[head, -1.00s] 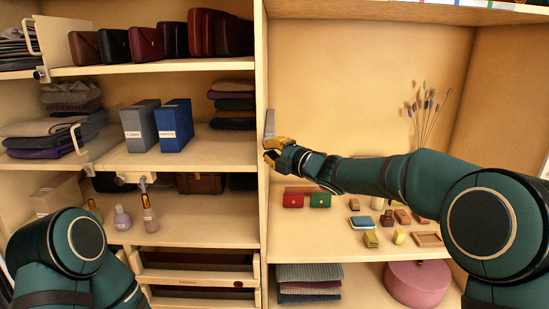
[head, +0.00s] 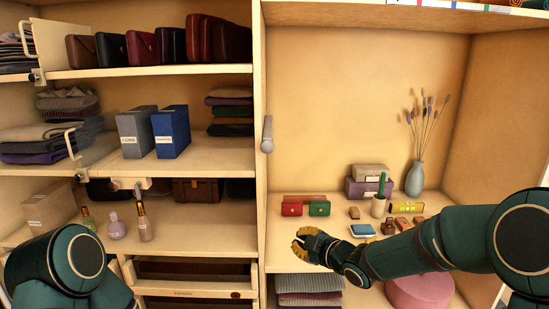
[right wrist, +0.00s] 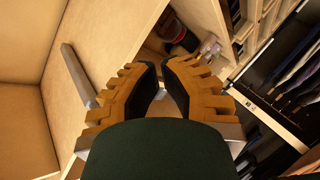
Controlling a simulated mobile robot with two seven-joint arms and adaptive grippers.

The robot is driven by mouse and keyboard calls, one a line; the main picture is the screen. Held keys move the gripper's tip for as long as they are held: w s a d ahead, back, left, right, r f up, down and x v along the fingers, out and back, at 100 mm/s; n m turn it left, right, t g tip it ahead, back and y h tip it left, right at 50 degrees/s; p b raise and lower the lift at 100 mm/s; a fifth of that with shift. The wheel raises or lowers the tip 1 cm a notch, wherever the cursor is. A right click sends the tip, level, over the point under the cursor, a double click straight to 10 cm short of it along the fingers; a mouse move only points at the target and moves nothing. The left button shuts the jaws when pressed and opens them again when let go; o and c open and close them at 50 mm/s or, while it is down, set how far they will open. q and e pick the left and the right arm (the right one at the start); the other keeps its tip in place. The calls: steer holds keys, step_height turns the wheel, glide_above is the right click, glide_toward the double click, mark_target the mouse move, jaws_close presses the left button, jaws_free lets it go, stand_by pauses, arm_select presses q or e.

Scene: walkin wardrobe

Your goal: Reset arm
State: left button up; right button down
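My right gripper (head: 297,246) is low in the middle of the head view, in front of the right bay's lower shelf, left of the small boxes. Its orange-brown fingers hold nothing that I can see. In the right wrist view the two fingers (right wrist: 159,68) curve toward each other with a narrow gap between their dark pads. My right arm comes in from the right edge. Of my left arm, only dark green links show at the lower left; its gripper is out of view.
A grey upright handle (head: 267,134) is on the central divider. The right shelf holds red and green purses (head: 305,208), a blue box (head: 363,230) and a vase (head: 414,179). A pink round box (head: 420,292) is below. Bottles (head: 116,226) stand on the left shelf.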

steer(key=s+d+f+m+g+h+b, duration=0.15)
steer(key=s+f+m, duration=0.4)
steer(key=f, duration=0.55)
steer(key=s+d+f+m+g+h, duration=0.1)
steer(key=s+f+m+g+h, duration=0.15)
steer(key=s+f+m, duration=0.6)
steer(key=s+f+m+g+b, duration=0.1)
steer(key=s+f+m+g, duration=0.3)
steer(key=s+f, duration=1.1)
steer(key=shift+g+h+b, duration=0.35)
steer(key=shift+g+h, duration=0.05)
steer(key=shift+g, duration=0.5)
steer(key=shift+d, duration=0.15)
